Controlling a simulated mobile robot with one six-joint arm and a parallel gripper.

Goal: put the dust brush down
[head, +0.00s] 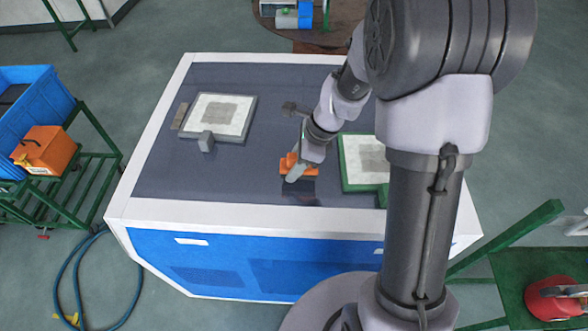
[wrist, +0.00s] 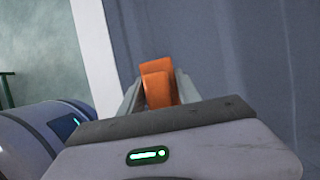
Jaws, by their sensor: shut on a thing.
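The dust brush (head: 310,172) shows as an orange piece low over the dark top of the workbench (head: 240,180), near its front middle. My gripper (head: 296,168) reaches down to it and is shut on it. In the wrist view, the orange part of the brush (wrist: 158,82) sits between the two grey fingers. The fingers hide part of the brush, and its bristles cannot be made out. I cannot tell whether the brush touches the bench top.
A grey-framed filter panel (head: 217,115) with a small grey block (head: 206,142) lies at left on the bench. A green-framed panel (head: 362,160) lies close right of the brush. The bench top between the grey panel and the brush is clear.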

